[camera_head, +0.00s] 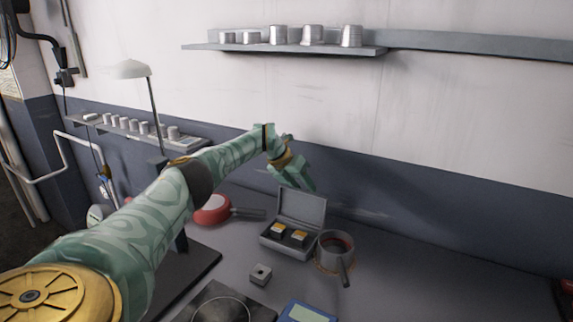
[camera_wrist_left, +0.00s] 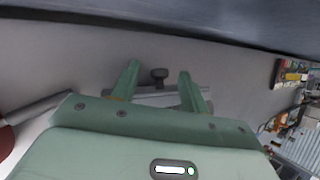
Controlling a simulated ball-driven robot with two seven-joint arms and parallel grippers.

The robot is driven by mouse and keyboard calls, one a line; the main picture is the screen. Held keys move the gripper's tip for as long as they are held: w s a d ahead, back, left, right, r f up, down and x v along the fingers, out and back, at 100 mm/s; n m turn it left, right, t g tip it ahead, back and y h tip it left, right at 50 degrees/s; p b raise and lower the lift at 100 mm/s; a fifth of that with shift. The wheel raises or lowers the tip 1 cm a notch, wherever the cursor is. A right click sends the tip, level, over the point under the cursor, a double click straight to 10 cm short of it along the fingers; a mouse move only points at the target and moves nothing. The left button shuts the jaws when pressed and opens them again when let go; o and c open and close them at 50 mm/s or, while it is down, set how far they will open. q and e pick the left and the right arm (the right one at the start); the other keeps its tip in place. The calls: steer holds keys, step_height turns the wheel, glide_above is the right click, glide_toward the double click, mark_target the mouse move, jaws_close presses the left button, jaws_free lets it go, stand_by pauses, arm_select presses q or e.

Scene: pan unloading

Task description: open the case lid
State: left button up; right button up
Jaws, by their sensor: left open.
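The grey case (camera_head: 268,243) stands on the table with its lid (camera_head: 301,206) raised upright at the back. Two small yellow-and-dark blocks (camera_head: 288,232) sit inside it. My left gripper (camera_head: 303,183) is just above and behind the lid's top edge; whether it touches the lid I cannot tell. I cannot tell what the knob belongs to. My right gripper is not in view.
A red pan (camera_head: 211,214) lies left of the case, its handle pointing towards it. A saucepan (camera_head: 333,261) stands close on the right. A small grey block (camera_head: 261,273) and a blue scale (camera_head: 296,313) are in front. The table's right side looks clear.

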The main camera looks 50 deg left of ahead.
arm_select(q)
steer(key=p+v, duration=0.3)
steer(key=v, duration=1.1)
